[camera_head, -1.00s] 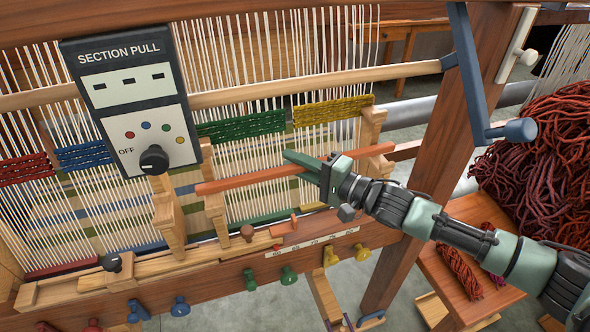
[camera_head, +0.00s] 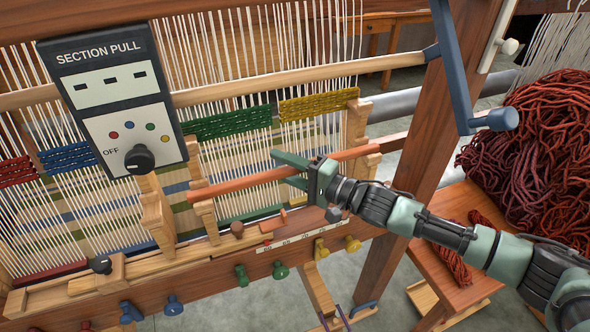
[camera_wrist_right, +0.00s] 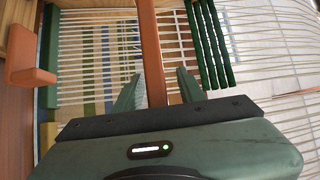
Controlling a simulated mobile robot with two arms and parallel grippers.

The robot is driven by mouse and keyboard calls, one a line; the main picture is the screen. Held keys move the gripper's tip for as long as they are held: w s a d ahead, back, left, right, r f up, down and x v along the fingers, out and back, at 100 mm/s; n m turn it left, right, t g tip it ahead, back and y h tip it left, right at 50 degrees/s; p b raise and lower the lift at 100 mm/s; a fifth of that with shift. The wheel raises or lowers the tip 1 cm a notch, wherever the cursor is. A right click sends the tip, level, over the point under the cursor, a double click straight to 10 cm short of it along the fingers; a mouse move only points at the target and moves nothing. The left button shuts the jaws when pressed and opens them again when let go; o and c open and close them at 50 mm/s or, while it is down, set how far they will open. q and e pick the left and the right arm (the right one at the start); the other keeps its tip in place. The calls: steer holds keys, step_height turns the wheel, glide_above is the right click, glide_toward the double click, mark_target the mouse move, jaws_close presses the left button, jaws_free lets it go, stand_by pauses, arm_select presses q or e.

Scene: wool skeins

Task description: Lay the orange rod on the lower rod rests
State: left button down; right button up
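The orange rod (camera_head: 240,182) runs across the front of the loom. Its left end lies at a wooden rest (camera_head: 205,214) and its right end at another wooden rest (camera_head: 368,165); it appears to sit on their lower steps. My right gripper (camera_head: 288,170) is at the rod's middle-right, its green fingers open on either side of it. In the right wrist view the rod (camera_wrist_right: 152,48) passes between the two spread fingers (camera_wrist_right: 158,92), with gaps visible. My left gripper is out of view.
The section pull panel (camera_head: 112,105) stands left of the rod. Green yarn (camera_head: 232,123) and yellow yarn (camera_head: 318,105) hang behind it on the warp threads. A loom post (camera_head: 445,130) with a blue crank (camera_head: 495,119) and a red wool pile (camera_head: 540,150) are on the right.

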steer(key=b+v, duration=0.2)
steer(key=v, duration=1)
